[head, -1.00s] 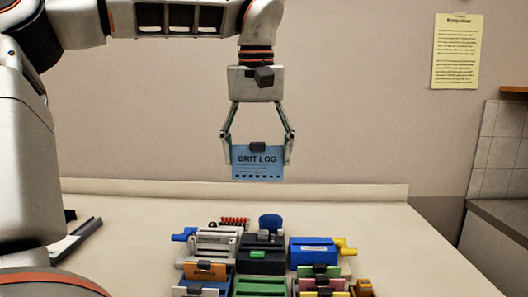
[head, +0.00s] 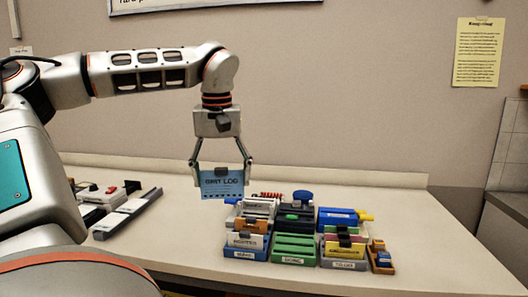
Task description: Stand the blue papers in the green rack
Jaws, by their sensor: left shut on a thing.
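My left gripper (head: 222,183) is shut on a blue paper (head: 222,188) marked "GRIT LOG", with a dark clip at its top edge. It holds the paper upright above the table, left of and behind the racks. The green rack (head: 296,250) stands in the middle of the front row on the table, with a label on its front. No paper shows standing in it. The paper is apart from the rack. My right gripper is not in view.
A blue rack (head: 247,254) with orange and white cards stands left of the green one. A rack (head: 344,264) with pink and yellow cards stands right. Behind are office machines, including a blue one (head: 337,217). A grey tray (head: 128,214) lies left. The table's (head: 190,250) left front is clear.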

